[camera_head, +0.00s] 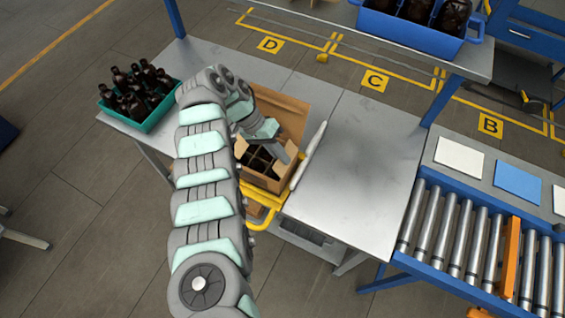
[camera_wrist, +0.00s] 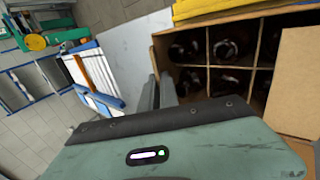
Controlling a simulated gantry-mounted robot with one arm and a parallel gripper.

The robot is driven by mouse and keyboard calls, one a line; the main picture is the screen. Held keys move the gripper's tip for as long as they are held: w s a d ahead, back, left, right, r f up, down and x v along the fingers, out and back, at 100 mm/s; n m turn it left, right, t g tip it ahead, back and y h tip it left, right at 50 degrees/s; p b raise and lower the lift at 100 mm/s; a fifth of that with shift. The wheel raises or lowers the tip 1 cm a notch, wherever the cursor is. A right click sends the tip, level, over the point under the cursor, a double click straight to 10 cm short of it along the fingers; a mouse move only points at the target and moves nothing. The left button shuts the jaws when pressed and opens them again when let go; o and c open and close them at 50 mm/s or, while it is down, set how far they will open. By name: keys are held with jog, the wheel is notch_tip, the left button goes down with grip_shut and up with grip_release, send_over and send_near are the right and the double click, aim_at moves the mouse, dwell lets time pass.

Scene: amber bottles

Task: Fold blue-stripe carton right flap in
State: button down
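The open brown carton (camera_head: 291,110) stands on the metal bench, with dividers and dark bottles inside. The wrist view shows its cells and rim (camera_wrist: 157,48). I cannot make out a blue stripe. A tan flap (camera_head: 291,149) shows at the carton's right side, beside my gripper. A broad tan flap (camera_wrist: 293,75) shows at the right of the wrist view; I cannot tell which flap it is. My gripper (camera_wrist: 159,88) has its fingers close together, with nothing seen between them, at the carton's rim. In the head view my gripper (camera_head: 270,149) reaches over the carton, hiding part of it.
A yellow frame (camera_head: 262,217) borders the carton's front, with a pale upright bar (camera_head: 313,153) to its right. A green crate of bottles (camera_head: 156,116) is at left. The bench (camera_head: 362,180) is clear at right, before the roller conveyor (camera_head: 465,238). A shelf overhangs behind.

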jog(key=shift+w+a+f+h+b, duration=0.15)
jog(key=shift+f+b, duration=0.25)
jog(key=shift+b, duration=1)
jog(key=shift+a+f+h+b, duration=0.15)
jog(key=shift+f+h+b, duration=0.2)
jog(key=shift+b, duration=1.55)
jog(key=shift+r+b, duration=0.15)
jog(key=shift+b, duration=0.15)
jog(key=shift+r, duration=0.25)
jog(key=shift+d+r, duration=0.1)
jog(key=c, duration=1.6)
grip_release()
jog(key=shift+r, duration=0.1)
jog(key=shift+r, duration=0.1)
